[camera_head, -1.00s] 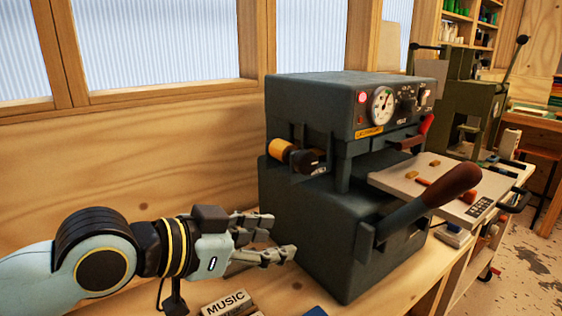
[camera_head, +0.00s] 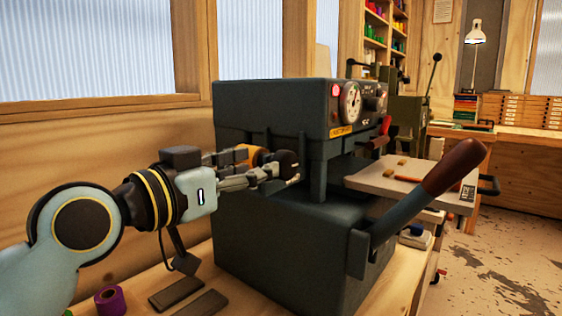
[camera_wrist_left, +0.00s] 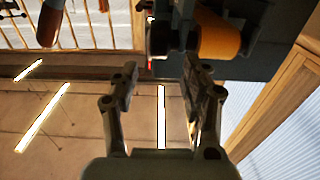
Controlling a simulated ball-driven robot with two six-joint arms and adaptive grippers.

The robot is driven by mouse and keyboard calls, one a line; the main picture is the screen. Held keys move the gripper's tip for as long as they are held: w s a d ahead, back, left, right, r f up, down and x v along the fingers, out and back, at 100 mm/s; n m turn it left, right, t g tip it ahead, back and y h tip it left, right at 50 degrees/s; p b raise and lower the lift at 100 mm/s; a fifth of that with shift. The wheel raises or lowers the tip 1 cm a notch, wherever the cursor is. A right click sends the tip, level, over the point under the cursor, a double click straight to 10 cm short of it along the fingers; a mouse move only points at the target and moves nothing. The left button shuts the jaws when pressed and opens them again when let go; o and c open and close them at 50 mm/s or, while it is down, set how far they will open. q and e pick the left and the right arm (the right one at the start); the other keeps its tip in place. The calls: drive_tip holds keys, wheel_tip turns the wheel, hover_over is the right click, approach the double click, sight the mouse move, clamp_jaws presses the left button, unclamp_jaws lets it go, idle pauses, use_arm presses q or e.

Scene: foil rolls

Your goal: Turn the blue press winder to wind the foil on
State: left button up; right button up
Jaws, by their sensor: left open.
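The dark blue-grey press (camera_head: 268,245) stands on the wooden bench. On its left side is an orange foil roll (camera_head: 248,153) with a black winder knob (camera_head: 288,162) at its end. My left gripper (camera_head: 272,172) is open at the height of the roll, its fingers overlapping the roll and knob in the head view. Contact cannot be told there. In the left wrist view, the open fingers (camera_wrist_left: 160,72) are apart with nothing between them. The orange roll (camera_wrist_left: 217,37) and dark knob (camera_wrist_left: 164,37) show beyond the fingertips. My right gripper is not in view.
The press's long lever with a brown grip (camera_head: 455,165) sticks out at the front right, beside a pale plate (camera_head: 375,182). Dark flat blocks (camera_head: 188,298) and a purple roll (camera_head: 109,300) lie on the bench below my left arm. A wooden wall stands behind.

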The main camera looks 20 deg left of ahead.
sight(276, 160)
use_arm(q)
drive_tip(key=x, duration=0.8)
drive_tip(key=shift+d, duration=0.1)
drive_tip(key=shift+f, duration=0.1)
drive_tip(key=shift+p, duration=0.35)
clamp_jaws()
